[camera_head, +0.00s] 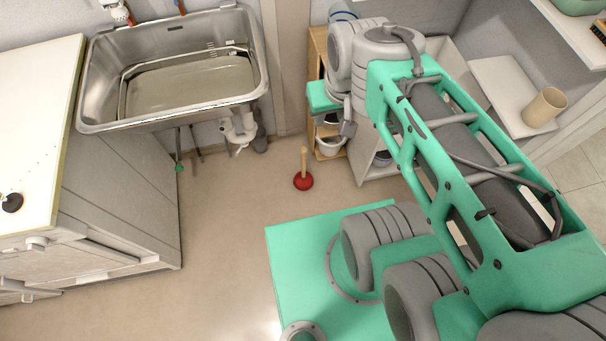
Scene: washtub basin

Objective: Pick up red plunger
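The red plunger (303,181) stands upright on the floor near the middle of the view. It has a red rubber cup and a short light wooden handle pointing up. It is below and to the right of the sink, and nothing touches it. My arm reaches across the right side of the view, above and to the right of the plunger.
A steel washtub basin (180,70) with white drain pipes (238,130) is at the upper left. A white cabinet (110,215) stands at left. A wooden shelf (317,60) with pots and a white shelf with a tan cup (544,107) are at right. Floor around the plunger is clear.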

